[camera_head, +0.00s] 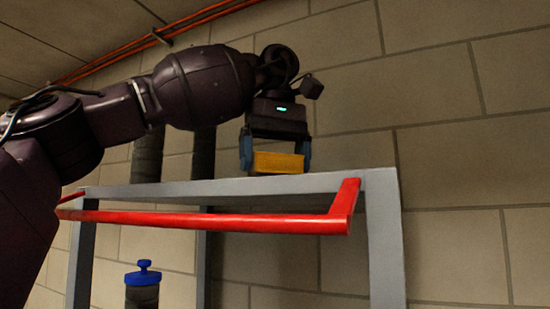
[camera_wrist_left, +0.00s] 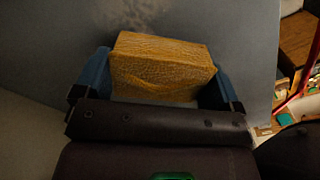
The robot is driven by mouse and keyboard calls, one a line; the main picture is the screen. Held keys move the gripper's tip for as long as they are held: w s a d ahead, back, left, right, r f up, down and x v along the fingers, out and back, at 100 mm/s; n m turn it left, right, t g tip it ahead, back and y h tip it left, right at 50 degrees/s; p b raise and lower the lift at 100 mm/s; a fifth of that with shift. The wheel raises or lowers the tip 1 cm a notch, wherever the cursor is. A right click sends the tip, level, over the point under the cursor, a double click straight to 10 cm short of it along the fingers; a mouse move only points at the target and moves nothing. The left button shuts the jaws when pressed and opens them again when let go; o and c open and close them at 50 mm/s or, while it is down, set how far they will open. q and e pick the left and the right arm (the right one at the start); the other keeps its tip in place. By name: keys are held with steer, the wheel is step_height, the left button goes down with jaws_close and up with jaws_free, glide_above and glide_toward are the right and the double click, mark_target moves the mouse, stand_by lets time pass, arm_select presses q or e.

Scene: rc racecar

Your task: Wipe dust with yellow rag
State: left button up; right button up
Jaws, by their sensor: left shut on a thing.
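The yellow rag (camera_head: 278,163) is a block-shaped, textured cloth. My left gripper (camera_head: 276,152) is shut on it, with a blue finger on each side, just above or on the top of the grey rack. In the left wrist view the rag (camera_wrist_left: 162,68) sits between the blue fingers of the gripper (camera_wrist_left: 155,85), over a grey surface (camera_wrist_left: 250,50). Whether the rag touches the surface cannot be told. My right gripper is not in view.
A red bar (camera_head: 210,221) runs along the front of the grey rack (camera_head: 385,235). Dark vertical pipes (camera_head: 148,158) stand behind, and a blue valve cap (camera_head: 146,276) shows below the rack top. A block wall (camera_head: 450,150) closes off the back.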

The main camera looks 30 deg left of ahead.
arm_select(q)
steer(key=shift+f+b, duration=0.5)
steer(key=shift+f, duration=0.35)
stand_by(0.3)
